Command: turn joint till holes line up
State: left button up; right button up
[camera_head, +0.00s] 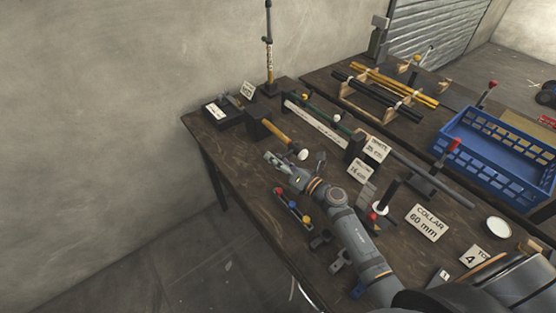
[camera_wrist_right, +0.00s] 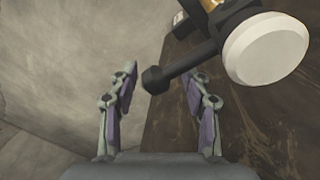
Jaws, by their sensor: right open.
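A yellow tube (camera_head: 276,132) lies on the table, held at its far end by a black block (camera_head: 257,127). Its near end carries a white round cap (camera_head: 303,154). In the right wrist view the white cap (camera_wrist_right: 268,50) fills the upper right, and a dark lever (camera_wrist_right: 182,70) with a thick knob sticks out left from beside it. My right gripper (camera_head: 270,158) is open, next to the tube's capped end. In the wrist view the knob appears between the fingertips of my right gripper (camera_wrist_right: 165,82); contact cannot be told. No holes can be made out. My left gripper is out of view.
A rack with red, yellow and blue knobs (camera_head: 292,207) lies near the table's left edge. A blue crate (camera_head: 480,160) is farther right.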

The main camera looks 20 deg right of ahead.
jog(key=v, duration=1.2)
